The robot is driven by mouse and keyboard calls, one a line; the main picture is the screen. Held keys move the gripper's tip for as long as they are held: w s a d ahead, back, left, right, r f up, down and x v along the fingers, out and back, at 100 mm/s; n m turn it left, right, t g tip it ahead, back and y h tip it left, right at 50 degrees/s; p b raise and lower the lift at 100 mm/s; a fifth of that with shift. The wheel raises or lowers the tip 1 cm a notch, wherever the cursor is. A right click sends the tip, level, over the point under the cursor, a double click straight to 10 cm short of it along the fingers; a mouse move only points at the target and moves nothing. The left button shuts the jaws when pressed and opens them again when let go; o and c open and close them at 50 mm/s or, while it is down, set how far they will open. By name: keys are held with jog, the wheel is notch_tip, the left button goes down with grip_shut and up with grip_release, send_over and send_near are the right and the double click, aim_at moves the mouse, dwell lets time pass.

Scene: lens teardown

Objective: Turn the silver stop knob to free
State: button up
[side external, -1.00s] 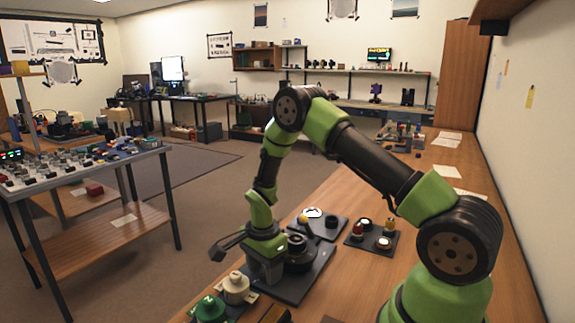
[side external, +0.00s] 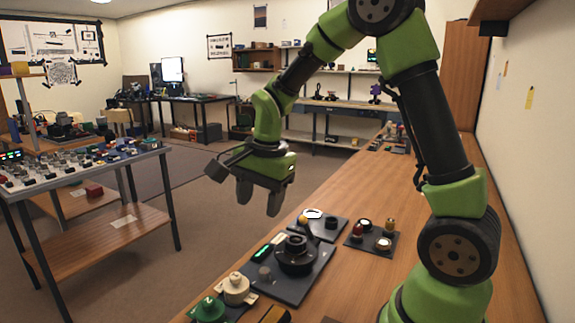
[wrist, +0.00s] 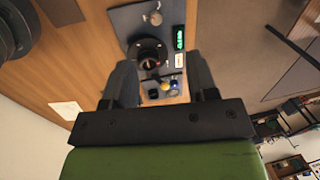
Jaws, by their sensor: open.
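The silver stop knob (side external: 264,273) is a small grey round knob on the front left part of a dark plate (side external: 291,290). It also shows in the wrist view (wrist: 155,18), near the top. A black round lens mount (side external: 295,254) stands beside it on the same plate, and a green-lit display (side external: 263,252) is at the plate's left edge. My gripper (side external: 259,203) is open and empty, raised well above the plate with fingers pointing down. In the wrist view my gripper (wrist: 162,80) has its fingers apart. Which setting the knob points to is too small to read.
A cream pot-shaped part (side external: 236,288) and a green one (side external: 209,309) stand close in front of the plate. Behind it are a small dark tray (side external: 318,222) and another with round parts (side external: 371,238). The bench to the right is mostly clear.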

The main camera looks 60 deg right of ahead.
jog(key=s+a+r+n+t+y, duration=0.1)
jog(key=s+a+r+n+t, duration=0.2)
jog(key=s+a+r+n, duration=0.2)
jog(key=shift+s+r+n, duration=1.5)
jog(key=shift+s+r, duration=0.3)
jog(key=shift+r, duration=0.3)
jog(key=m+g+h, duration=0.1)
jog(key=m+g, duration=0.4)
jog(key=m, duration=0.4)
send_over(265, 270)
notch_tip(265, 270, down, 19)
jog(key=shift+f, duration=0.1)
notch_tip(265, 270, down, 9)
jog(key=shift+f, duration=0.1)
